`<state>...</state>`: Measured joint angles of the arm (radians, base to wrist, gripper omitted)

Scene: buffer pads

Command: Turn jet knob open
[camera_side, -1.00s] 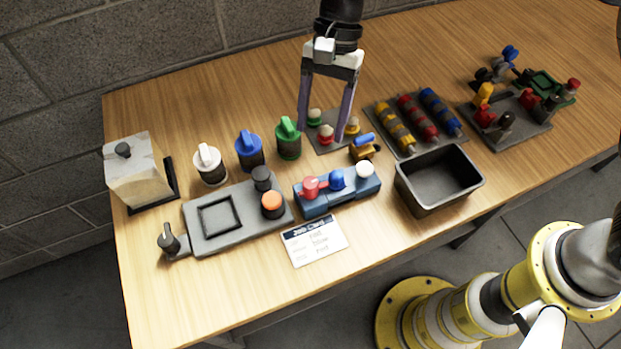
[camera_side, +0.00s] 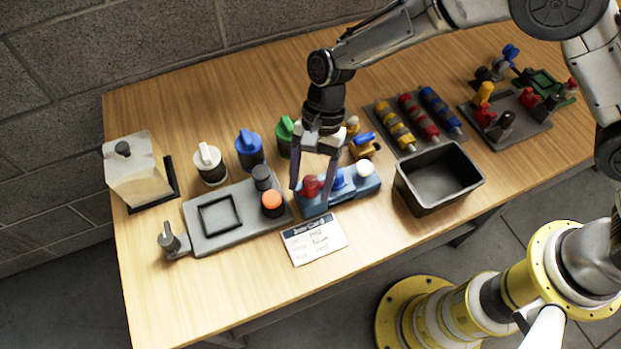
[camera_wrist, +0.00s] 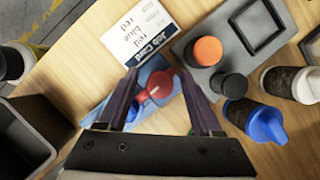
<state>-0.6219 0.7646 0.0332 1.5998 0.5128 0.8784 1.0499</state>
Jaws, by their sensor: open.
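A blue block (camera_side: 345,197) carries a red knob (camera_side: 311,185), a blue knob (camera_side: 337,180) and a white knob (camera_side: 364,168); none is visibly marked as the jet knob. My gripper (camera_side: 311,194) is open and points down over the block's left end. Its fingers stand on either side of the red knob. In the wrist view the red knob (camera_wrist: 155,91) with its white mark shows between my two fingers (camera_wrist: 158,74). I cannot tell whether they touch it. The blue knob is partly behind a finger in the side view. A grey lever knob (camera_side: 168,238) stands at the left of a grey plate (camera_side: 222,238).
A job card (camera_side: 314,240) lies in front of the block. The grey plate to the left holds orange (camera_side: 272,203) and black (camera_side: 262,178) knobs. A dark bin (camera_side: 425,207) stands to the right. White (camera_side: 209,165), blue (camera_side: 249,150) and green (camera_side: 285,128) capped containers stand behind.

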